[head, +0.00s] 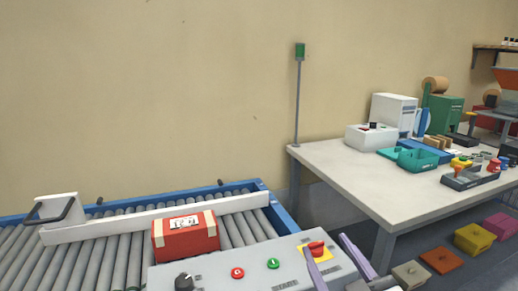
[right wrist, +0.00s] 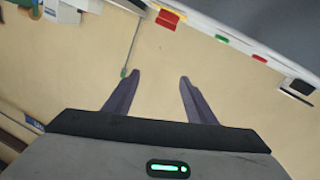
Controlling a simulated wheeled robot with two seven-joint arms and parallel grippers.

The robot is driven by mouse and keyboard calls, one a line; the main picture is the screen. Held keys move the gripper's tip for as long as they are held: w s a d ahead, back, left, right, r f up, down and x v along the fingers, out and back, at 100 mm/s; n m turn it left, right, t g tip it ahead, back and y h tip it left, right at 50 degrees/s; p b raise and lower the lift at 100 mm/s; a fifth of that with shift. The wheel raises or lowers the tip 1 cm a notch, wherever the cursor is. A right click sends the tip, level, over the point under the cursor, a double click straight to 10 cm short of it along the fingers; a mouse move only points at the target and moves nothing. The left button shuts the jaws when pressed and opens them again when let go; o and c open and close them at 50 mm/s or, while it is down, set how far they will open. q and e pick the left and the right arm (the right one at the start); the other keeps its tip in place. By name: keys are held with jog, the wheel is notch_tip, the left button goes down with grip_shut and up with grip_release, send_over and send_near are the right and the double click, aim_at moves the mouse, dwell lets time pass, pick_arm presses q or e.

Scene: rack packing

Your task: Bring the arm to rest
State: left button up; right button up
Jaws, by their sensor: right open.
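My right gripper (head: 326,245) shows at the bottom of the head view, its two purple-grey fingers pointing up in front of the grey control panel (head: 212,275). The fingers are apart with nothing between them. In the right wrist view the same gripper (right wrist: 159,77) is open and empty, with the tan wall behind it. The panel's edge shows along the top of that view. My left gripper is not in view.
A red box (head: 185,241) with a label sits on the roller conveyor (head: 95,265), against a white bar (head: 150,219). A red knob on a yellow plate (head: 315,250) is close to my right fingers. A white table (head: 360,178) with equipment stands right; several coloured bins are below.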

jog(key=s+d+f+m+g+h, duration=0.1)
jog(key=s+d+f+g, duration=0.2)
jog(key=s+f, duration=0.35)
jog(key=s+d+f+m+g+h, duration=0.1)
jog(key=s+d+f+g+h, duration=0.2)
jog(key=f, duration=0.6)
jog(key=s+d+f+g+y, duration=0.1)
jog(key=s+f+g, duration=0.35)
jog(key=s, duration=0.45)
jog(key=s+d+f+g+y, duration=0.1)
jog(key=s+d+f+g, duration=0.1)
jog(key=s+f+g, duration=0.5)
jog(key=w+a+f+t+y, duration=0.1)
jog(key=w+a+f+t, duration=0.1)
jog(key=a+f+t, duration=0.4)
notch_tip(320, 180, down, 3)
jog(key=shift+w+a+r+t+y, duration=0.1)
jog(key=shift+w+a+t+y, duration=0.3)
jog(key=shift+t, duration=0.75)
jog(key=shift+d, duration=0.1)
